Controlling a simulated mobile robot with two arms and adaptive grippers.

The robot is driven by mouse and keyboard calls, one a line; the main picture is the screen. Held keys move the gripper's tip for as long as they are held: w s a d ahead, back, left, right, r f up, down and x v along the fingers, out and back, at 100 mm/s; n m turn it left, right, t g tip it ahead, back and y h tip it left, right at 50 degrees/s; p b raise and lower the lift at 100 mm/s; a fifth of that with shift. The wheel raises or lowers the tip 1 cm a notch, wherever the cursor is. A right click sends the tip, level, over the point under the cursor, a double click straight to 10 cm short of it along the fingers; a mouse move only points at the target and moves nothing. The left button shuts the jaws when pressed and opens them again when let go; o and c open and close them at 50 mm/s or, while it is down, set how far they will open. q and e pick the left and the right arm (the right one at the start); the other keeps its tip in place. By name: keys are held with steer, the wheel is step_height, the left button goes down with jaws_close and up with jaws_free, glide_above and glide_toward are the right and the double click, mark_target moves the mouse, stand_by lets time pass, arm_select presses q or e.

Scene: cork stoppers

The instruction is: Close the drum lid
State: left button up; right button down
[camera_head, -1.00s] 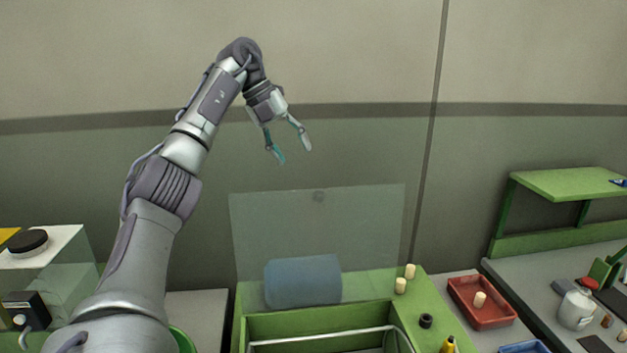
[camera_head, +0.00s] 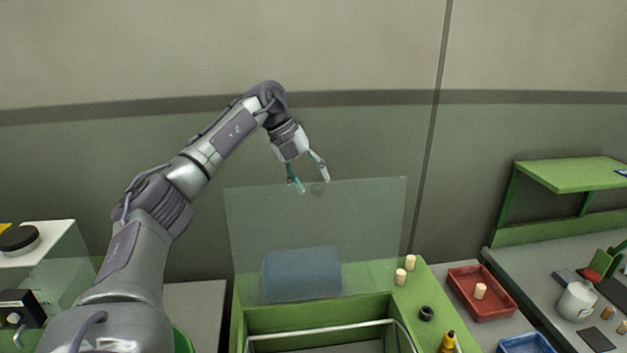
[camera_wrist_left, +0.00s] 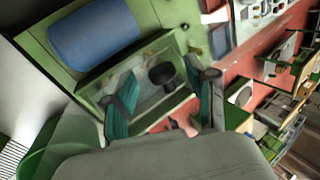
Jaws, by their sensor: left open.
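The drum lid (camera_head: 375,225) is a clear panel standing upright at the back of the green drum housing (camera_head: 240,330). A small grey knob (camera_head: 317,188) sits near its top edge. The blue drum (camera_head: 300,274) shows through the lid, and also in the left wrist view (camera_wrist_left: 92,35). My left gripper (camera_head: 311,187) is open at the lid's top edge, its fingertips on either side of the knob in the picture. In the left wrist view a dark round knob (camera_wrist_left: 162,75) shows between the open fingers (camera_wrist_left: 165,95). I cannot tell whether they touch it. My right gripper is out of view.
Two corks (camera_head: 410,262) and a black ring (camera_head: 426,313) sit on the housing's right side, with a yellow bottle (camera_head: 448,342) in front. A red tray (camera_head: 483,294) with a cork stands to the right. A green shelf (camera_head: 570,181) is at the far right.

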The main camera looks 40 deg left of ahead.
arm_select(q)
steer(key=shift+d+f, duration=0.35)
steer(key=shift+w+f, duration=0.15)
jaws_close()
